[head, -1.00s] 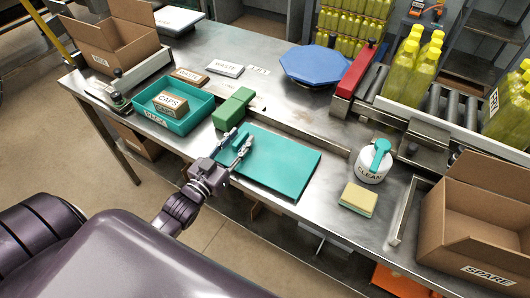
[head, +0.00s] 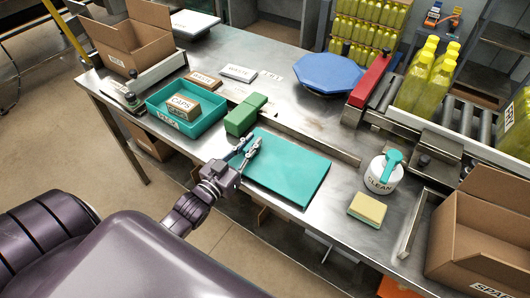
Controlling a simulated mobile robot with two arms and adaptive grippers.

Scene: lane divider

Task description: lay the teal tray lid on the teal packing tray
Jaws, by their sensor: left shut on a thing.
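The teal tray lid (head: 288,168) is a flat teal panel lying on or just above the steel table, near its front edge. My left gripper (head: 248,148) is at the lid's left end, shut on it, with its fingers around a part at that end. The teal packing tray (head: 203,127) stands open to the left, with a brown box marked CAPS (head: 183,106) inside it. A green block (head: 245,114) stands between tray and lid. My right gripper is not in view.
A low metal rail (head: 310,139) runs behind the lid. A white CLEAN bottle (head: 384,176) and a yellow sponge (head: 367,208) stand to the right. A blue octagonal lid (head: 328,74) lies behind. Cardboard boxes (head: 128,43) stand at both ends.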

